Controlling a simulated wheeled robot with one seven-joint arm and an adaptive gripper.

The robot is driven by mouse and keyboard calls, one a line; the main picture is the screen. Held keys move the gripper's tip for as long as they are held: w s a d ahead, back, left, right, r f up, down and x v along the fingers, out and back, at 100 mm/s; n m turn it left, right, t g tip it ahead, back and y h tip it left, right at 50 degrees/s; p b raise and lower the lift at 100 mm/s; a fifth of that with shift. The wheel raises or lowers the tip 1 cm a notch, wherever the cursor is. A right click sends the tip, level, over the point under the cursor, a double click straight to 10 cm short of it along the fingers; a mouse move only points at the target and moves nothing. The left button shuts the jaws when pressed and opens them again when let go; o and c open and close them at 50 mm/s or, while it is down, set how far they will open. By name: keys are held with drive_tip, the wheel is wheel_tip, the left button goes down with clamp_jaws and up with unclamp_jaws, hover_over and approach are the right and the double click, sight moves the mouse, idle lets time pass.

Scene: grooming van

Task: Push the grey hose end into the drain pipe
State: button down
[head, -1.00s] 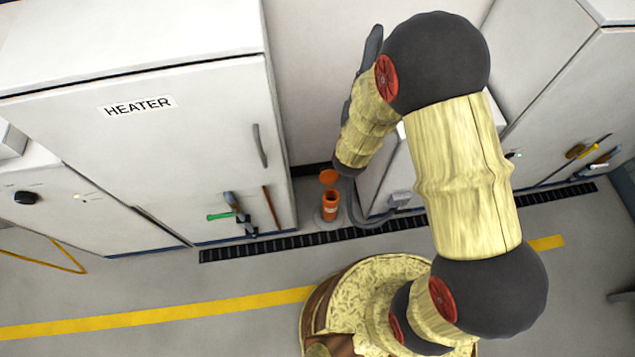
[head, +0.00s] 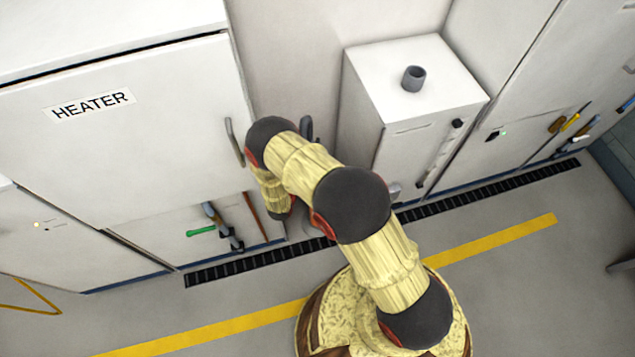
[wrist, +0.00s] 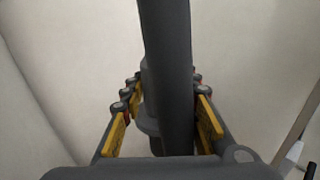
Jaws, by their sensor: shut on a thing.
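In the wrist view, my gripper (wrist: 163,118) has its yellow-padded fingers on either side of the dark grey hose (wrist: 166,45), shut on it. The hose runs up through the middle of the picture, with a wider grey collar part behind it. In the head view, a short piece of the grey hose (head: 306,128) sticks up beside my wrist. My fingers are hidden behind my arm there. The orange upright pipe on the floor, seen earlier between the cabinets, is now hidden by my arm. The wrist view shows no pipe opening, so the hose end's place relative to it cannot be told.
The heater cabinet (head: 130,140) stands to the left, with a handle (head: 234,142) close to my wrist.

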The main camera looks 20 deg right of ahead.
drive_tip(key=s+f+h+b, duration=0.1)
drive_tip(key=s+f+b, duration=0.2)
drive_tip(key=f, duration=0.7)
drive_tip(key=s+d+f+m+g+h+b, duration=0.1)
drive_tip(key=s+f+b, duration=0.2)
drive_tip(key=f, duration=0.8)
drive_tip(key=shift+d, duration=0.25)
drive_tip(key=shift+f, duration=0.55)
drive_tip(key=shift+f, duration=0.4)
drive_tip(key=shift+f, duration=0.2)
idle(0.5)
drive_tip(key=shift+f, duration=2.25)
drive_tip(key=shift+f, duration=0.7)
drive_tip(key=c, duration=1.3)
unclamp_jaws()
